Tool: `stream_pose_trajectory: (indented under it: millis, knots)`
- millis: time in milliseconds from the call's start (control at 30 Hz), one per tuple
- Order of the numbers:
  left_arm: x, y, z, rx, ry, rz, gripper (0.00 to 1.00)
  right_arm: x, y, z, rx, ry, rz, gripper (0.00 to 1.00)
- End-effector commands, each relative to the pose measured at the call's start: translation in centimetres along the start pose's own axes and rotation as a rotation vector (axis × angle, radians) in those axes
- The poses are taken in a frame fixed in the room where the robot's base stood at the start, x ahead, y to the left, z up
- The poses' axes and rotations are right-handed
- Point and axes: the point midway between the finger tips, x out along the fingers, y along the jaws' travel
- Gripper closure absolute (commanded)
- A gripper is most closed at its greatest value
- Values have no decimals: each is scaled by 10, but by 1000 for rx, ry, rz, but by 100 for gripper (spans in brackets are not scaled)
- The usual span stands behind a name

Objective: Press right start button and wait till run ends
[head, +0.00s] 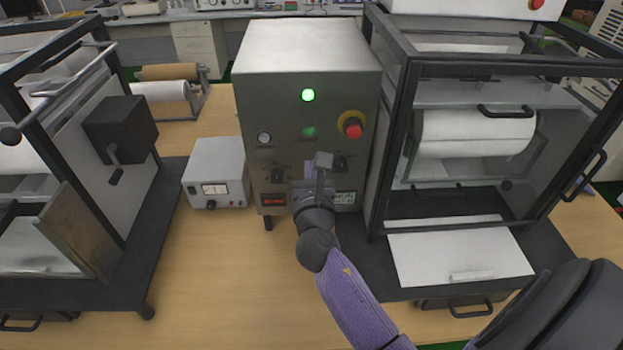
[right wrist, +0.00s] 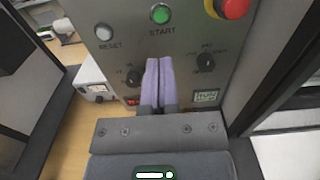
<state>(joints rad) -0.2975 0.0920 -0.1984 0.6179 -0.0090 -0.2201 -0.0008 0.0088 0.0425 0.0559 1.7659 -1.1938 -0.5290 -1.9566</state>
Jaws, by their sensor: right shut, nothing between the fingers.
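The grey control box (head: 300,60) stands upright in the middle of the head view. A lit green lamp (head: 308,95) is near its top. Below the lamp is the green start button (head: 309,131), labelled START; it also shows in the right wrist view (right wrist: 160,14). My right gripper (head: 322,160) is shut and empty, in front of the panel just below the start button. In the right wrist view its two purple fingers (right wrist: 159,62) are together, pointing up toward the button. Whether they touch the panel cannot be told. My left gripper is not in view.
A red emergency stop (head: 352,128) sits right of the start button, and a white reset button (head: 264,138) left of it. Dark knobs are below. A small meter box (head: 216,172) stands to the left. Framed machines with rollers (head: 478,133) flank the control box.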

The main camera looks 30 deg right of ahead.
Motion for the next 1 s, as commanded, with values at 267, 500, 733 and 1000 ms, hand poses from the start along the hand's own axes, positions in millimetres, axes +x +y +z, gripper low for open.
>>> stream_pose_trajectory:
  millis: [267, 500, 733, 1000]
  knots:
    - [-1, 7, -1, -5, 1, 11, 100, -29, 0, 0, 2, 0, 0, 100]
    - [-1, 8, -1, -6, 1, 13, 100, -30, 0, 0, 1, 0, 0, 100]
    - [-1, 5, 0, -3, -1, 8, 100, -29, 0, 0, 1, 0, 0, 100]
    - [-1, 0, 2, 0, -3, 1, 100, -29, 0, 0, 3, 1, -1, 100]
